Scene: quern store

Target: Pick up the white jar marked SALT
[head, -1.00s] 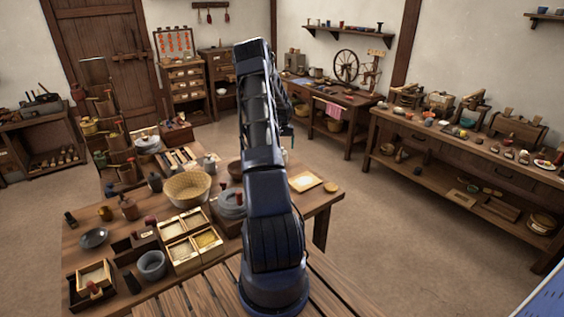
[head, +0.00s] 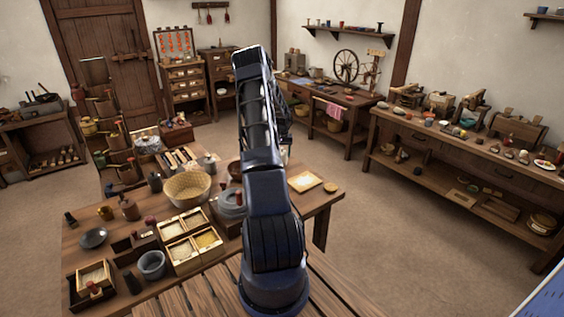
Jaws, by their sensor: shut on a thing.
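My arm stands upright in the middle of the head view and leans over the far part of the near table (head: 322,202). My gripper (head: 286,148) is mostly hidden behind my own arm; only a sliver shows at the arm's right edge. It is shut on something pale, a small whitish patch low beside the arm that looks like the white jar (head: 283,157). Most of it is hidden and no SALT marking can be read. I cannot tell whether it touches the table.
A wicker basket (head: 188,187), a grey quern (head: 231,203) and wooden trays of grain (head: 190,240) crowd the table left of my arm. A long workbench (head: 450,143) stands on the right, with open floor between.

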